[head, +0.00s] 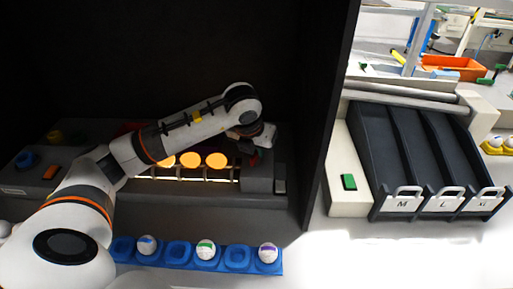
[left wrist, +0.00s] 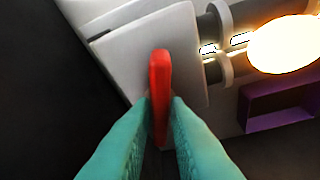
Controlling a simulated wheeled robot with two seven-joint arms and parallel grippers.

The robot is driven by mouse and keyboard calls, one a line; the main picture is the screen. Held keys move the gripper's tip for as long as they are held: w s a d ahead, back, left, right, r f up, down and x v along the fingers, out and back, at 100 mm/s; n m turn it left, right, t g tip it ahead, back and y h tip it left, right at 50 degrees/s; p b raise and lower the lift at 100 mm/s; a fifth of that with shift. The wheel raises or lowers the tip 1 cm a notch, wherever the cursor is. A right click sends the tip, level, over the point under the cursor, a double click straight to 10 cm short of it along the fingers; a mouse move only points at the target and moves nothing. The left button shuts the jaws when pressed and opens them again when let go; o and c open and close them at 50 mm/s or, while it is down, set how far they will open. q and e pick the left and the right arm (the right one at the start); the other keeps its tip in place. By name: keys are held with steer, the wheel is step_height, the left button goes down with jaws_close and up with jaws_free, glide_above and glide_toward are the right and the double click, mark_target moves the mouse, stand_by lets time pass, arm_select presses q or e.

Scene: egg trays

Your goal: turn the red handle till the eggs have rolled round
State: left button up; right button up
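The red handle (left wrist: 160,75) stands out from a pale plate (left wrist: 115,62) in the left wrist view. My left gripper (left wrist: 161,108) has its two teal fingers on either side of the handle, touching it, shut on its near part. In the head view my left gripper (head: 262,136) is at the right end of the dark machine (head: 262,184), and the handle is mostly hidden there. Glowing orange eggs (head: 189,160) lie in a row on the lit rollers, partly behind my arm. One bright egg (left wrist: 285,45) shows beside the plate in the left wrist view. My right gripper is out of view.
A blue egg tray (head: 223,266) with marked white eggs and empty cups lies in front of the machine. A dark upright wall (head: 322,120) stands right of it. Beyond are black chutes (head: 385,150) labelled M, L and XL, and a green button (head: 349,182).

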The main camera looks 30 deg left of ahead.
arm_select(q)
jaws_close()
